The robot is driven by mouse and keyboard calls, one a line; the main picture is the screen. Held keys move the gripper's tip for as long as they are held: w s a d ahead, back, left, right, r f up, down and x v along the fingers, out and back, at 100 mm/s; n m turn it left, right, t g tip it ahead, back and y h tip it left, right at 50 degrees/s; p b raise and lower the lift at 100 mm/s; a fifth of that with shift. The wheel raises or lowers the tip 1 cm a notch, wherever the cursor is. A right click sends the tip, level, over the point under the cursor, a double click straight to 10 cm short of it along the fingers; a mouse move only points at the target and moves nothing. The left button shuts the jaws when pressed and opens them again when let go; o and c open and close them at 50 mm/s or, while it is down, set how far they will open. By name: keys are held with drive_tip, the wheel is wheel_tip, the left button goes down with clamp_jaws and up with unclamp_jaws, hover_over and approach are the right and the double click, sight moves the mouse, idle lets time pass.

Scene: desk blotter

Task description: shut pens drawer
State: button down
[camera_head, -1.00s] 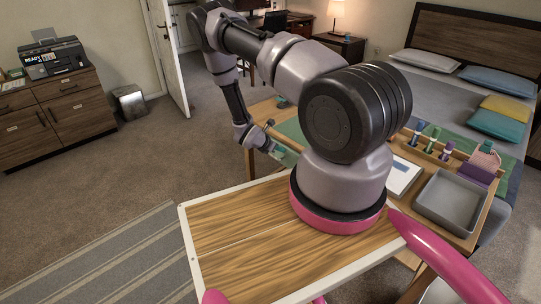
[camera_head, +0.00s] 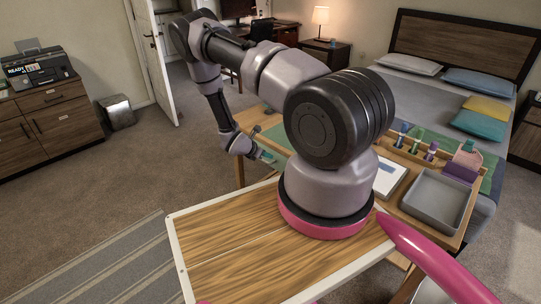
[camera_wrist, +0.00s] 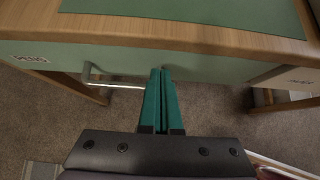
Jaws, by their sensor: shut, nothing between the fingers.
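The pens drawer shows in the wrist view as a pale green front (camera_wrist: 205,67) below the wooden desk edge, with a "PENS" label (camera_wrist: 29,59) at the left. Its metal bar handle (camera_wrist: 115,82) is left of my fingers. I cannot tell how far the drawer stands out. My gripper (camera_wrist: 161,72) is shut and empty, its two teal fingers together, tips at the lower part of the green front. Whether they touch it is unclear. In the head view my gripper (camera_head: 264,156) is at the desk's near left side, and my arm hides part of the desk.
The desk top carries a green blotter (camera_wrist: 215,12). A second label (camera_wrist: 300,82), unreadable, is at the right. In the head view a grey tray (camera_head: 437,198), a pen holder (camera_head: 414,151) and a white notepad (camera_head: 388,178) are on the desk.

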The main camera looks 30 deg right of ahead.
drive_tip(key=a+f+v, duration=0.1)
drive_tip(key=v, duration=1)
drive_tip(key=s+r+m+g+y, duration=0.3)
drive_tip(key=r+m, duration=1.1)
drive_tip(key=r, duration=1.8)
drive_tip(key=s+a+r+m+t+y, duration=0.3)
drive_tip(key=s+a+r+m+y, duration=0.1)
drive_tip(key=s+r, duration=0.7)
drive_tip(key=s+a+r+m+t+y, duration=0.4)
drive_tip(key=s+r+m, duration=0.3)
drive_tip(key=s+r, duration=0.3)
drive_tip(key=shift+s+a+r+m, duration=0.3)
drive_tip(key=shift+s+a+r, duration=0.1)
drive_tip(key=shift+a+r, duration=0.35)
